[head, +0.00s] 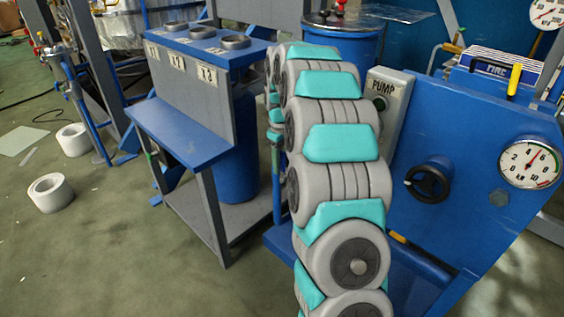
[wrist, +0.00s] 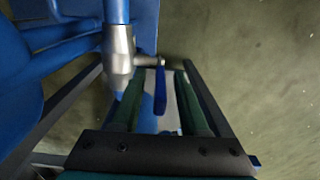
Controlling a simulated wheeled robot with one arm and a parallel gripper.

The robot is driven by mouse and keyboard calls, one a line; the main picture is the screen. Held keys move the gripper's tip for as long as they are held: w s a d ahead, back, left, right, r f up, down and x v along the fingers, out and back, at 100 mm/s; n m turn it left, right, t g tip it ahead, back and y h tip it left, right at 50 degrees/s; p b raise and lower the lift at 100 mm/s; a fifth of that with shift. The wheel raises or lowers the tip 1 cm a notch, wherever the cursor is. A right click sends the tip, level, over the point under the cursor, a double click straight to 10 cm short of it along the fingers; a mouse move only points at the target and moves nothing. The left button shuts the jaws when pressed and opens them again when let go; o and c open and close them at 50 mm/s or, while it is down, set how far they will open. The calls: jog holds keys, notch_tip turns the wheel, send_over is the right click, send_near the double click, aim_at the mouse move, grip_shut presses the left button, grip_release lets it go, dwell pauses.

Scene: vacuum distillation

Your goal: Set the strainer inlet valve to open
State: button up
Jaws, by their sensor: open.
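In the wrist view, a silver valve body (wrist: 118,58) sits on a blue vertical pipe (wrist: 116,10). A short silver stem runs right from it to a blue lever handle (wrist: 160,93), which hangs down in the picture. No label shows to name this valve. My gripper (wrist: 162,76) is open, with one dark green finger on each side of the lever. The lever appears between the fingers with gaps on both sides; I cannot tell its exact depth. In the head view my arm hides the gripper and this valve.
In the head view, a blue panel with a black handwheel (head: 428,180) and a gauge (head: 530,162) stands right of my arm. A PUMP box (head: 386,105) is beside it. A blue-topped stand (head: 185,130) is left. White rolls (head: 50,192) lie on the open floor.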

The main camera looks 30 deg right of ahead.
grip_shut()
dwell(0.3)
dwell(1.1)
